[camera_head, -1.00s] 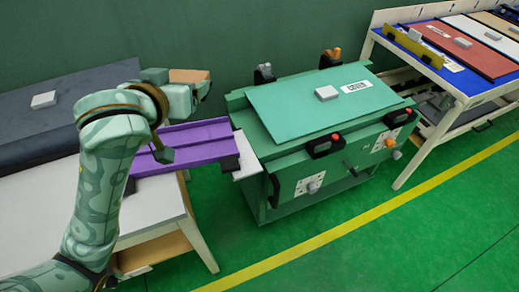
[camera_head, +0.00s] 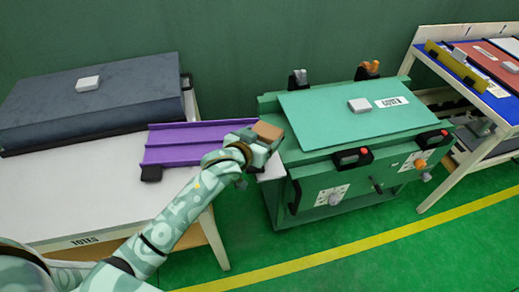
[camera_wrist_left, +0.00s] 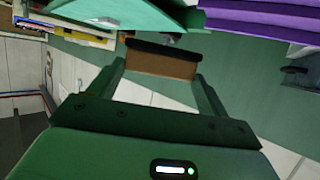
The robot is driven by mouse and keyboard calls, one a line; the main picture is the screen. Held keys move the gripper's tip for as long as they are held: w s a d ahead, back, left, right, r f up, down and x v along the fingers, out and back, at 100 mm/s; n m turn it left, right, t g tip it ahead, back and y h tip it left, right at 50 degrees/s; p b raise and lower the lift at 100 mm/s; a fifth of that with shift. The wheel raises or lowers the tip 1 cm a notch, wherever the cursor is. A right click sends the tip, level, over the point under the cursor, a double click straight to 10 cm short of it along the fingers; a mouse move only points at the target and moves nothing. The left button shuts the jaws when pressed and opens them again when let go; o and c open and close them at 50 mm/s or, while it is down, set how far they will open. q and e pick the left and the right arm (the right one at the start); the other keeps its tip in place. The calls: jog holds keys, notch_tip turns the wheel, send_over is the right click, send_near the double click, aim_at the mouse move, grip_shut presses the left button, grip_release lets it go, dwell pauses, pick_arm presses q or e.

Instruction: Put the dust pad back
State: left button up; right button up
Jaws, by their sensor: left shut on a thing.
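A tan-brown block, which I take for the dust pad (camera_head: 268,130), is in my left gripper (camera_head: 257,143) in the head view. The gripper is above the right end of the purple channelled tray, beside the green cabinet's left edge. In the left wrist view, the block (camera_wrist_left: 160,64) sits between the two fingers (camera_wrist_left: 158,78) of my shut gripper and has a dark strip along one edge. The gripper hides part of the tray's right end. My right gripper is not in view.
The purple tray (camera_head: 185,142) bridges the white table (camera_head: 75,195) and the green cabinet (camera_head: 300,190). A grey box (camera_head: 50,105) stands on the table. A rack of coloured panels (camera_head: 480,65) stands right.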

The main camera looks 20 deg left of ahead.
pick_arm(q)
jog(key=w+f, duration=0.1)
jog(key=w+a+f+b, duration=0.1)
jog(key=shift+a+f, duration=0.1)
jog(key=shift+f, duration=0.2)
jog(key=shift+w+a+f, duration=0.1)
jog(key=shift+f, duration=0.2)
notch_tip(320, 180, down, 3)
jog(key=shift+f+b, duration=0.1)
jog(key=shift+b, duration=1.15)
jog(key=shift+w+f, duration=0.1)
jog(key=shift+f, duration=0.05)
jog(key=shift+r, duration=0.25)
jog(key=shift+f, duration=0.6)
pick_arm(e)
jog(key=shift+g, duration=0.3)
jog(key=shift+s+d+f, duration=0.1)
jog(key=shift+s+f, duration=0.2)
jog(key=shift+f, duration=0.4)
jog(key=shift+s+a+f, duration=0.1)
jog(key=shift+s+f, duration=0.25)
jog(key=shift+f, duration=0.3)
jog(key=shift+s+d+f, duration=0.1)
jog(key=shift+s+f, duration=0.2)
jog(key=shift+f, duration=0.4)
pick_arm(q)
jog(key=o, duration=1)
jog(key=shift+r, duration=0.1)
